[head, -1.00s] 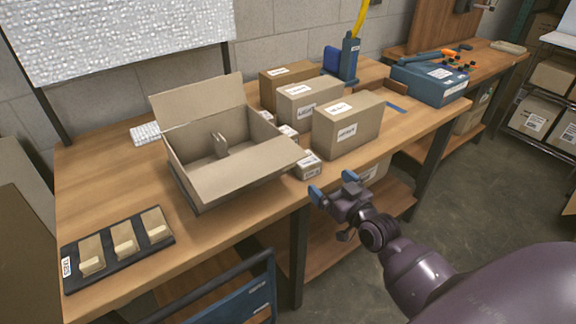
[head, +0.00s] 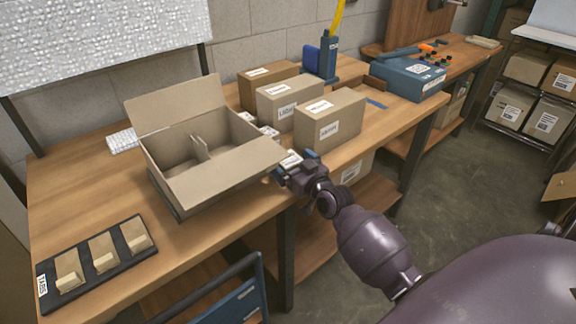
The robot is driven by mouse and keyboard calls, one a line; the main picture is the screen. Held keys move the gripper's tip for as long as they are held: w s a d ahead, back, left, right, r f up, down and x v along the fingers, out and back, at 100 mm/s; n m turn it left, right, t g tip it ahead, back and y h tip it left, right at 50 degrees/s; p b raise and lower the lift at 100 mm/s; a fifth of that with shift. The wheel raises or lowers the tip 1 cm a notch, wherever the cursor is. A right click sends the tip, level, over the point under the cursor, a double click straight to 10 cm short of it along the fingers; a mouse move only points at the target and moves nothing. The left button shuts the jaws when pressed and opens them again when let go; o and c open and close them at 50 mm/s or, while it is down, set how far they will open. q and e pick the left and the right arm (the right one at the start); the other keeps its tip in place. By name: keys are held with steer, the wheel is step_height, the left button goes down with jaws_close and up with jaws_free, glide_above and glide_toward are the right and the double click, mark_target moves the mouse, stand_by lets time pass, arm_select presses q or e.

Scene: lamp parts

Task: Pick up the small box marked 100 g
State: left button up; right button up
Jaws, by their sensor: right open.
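Several small boxes with white labels stand in a row between the open carton and the larger boxes. The nearest small box (head: 290,159) is at the front edge of the table, partly hidden by my right gripper. Another small box (head: 268,131) stands behind it. The labels are too small to read, so I cannot tell which is marked 100 g. My right gripper (head: 295,163) is open, with its blue-tipped fingers on either side of the nearest small box. I cannot tell whether they touch it. My left gripper is out of view.
An open carton (head: 172,178) with a divider stands left of the small boxes. Larger labelled boxes (head: 330,123) stand close on the right. A black tray (head: 92,276) with tan blocks lies front left. The table between tray and carton is clear.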

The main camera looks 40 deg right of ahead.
steer(key=shift+w, duration=0.2)
steer(key=shift+c, duration=0.5)
steer(key=c, duration=0.9)
steer(key=shift+c, duration=0.2)
